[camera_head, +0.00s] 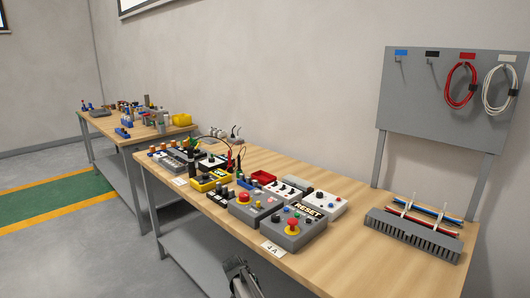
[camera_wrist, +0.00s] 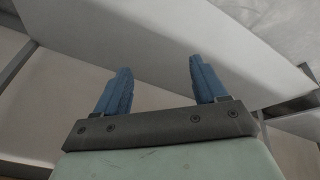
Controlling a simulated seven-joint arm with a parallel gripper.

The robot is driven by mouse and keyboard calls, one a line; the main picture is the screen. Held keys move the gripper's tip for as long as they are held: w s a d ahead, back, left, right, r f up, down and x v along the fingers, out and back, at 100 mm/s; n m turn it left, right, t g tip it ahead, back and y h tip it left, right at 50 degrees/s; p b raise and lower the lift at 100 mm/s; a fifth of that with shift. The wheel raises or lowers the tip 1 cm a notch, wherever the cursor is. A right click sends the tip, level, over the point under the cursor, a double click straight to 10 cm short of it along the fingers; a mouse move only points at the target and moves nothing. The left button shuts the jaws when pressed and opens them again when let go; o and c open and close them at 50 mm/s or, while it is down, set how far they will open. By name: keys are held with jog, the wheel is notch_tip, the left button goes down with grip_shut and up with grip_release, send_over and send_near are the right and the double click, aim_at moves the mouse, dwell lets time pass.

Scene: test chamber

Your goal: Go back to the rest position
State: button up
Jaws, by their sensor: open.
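My gripper shows in the wrist view (camera_wrist: 157,85) with its two blue fingers spread well apart and nothing between them. Beyond the fingers are pale and grey surfaces that I cannot identify for sure. In the head view a grey part of my arm (camera_head: 240,278) shows at the bottom edge, in front of the wooden workbench (camera_head: 350,262) and below its top. The fingertips cannot be made out there. My gripper touches nothing that I can see.
A grey panel (camera_head: 440,105) carries red and white cables. The floor at left is clear.

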jog(key=s+d+f+g, duration=0.2)
jog(key=s+d+f, duration=0.4)
jog(key=s, duration=0.2)
jog(key=s+d+f+n+g, duration=0.1)
jog(key=s+d+f+g, duration=0.1)
jog(key=s+d+f, duration=0.55)
jog(key=s+d+f+g, duration=0.1)
jog(key=s+d+f, duration=0.3)
jog(key=s, duration=0.5)
jog(key=s+d+f+g+y, duration=0.1)
jog(key=s+d+f+g, duration=0.1)
jog(key=s, duration=1.2)
jog(key=s+d+f+g+y, duration=0.1)
jog(key=s+d+f+g, duration=0.1)
jog(key=s, duration=1.2)
jog(key=shift+s+d+n+g+y, duration=0.35)
jog(key=shift+d+g, duration=0.25)
jog(key=shift+d, duration=0.35)
jog(key=shift+f, duration=0.1)
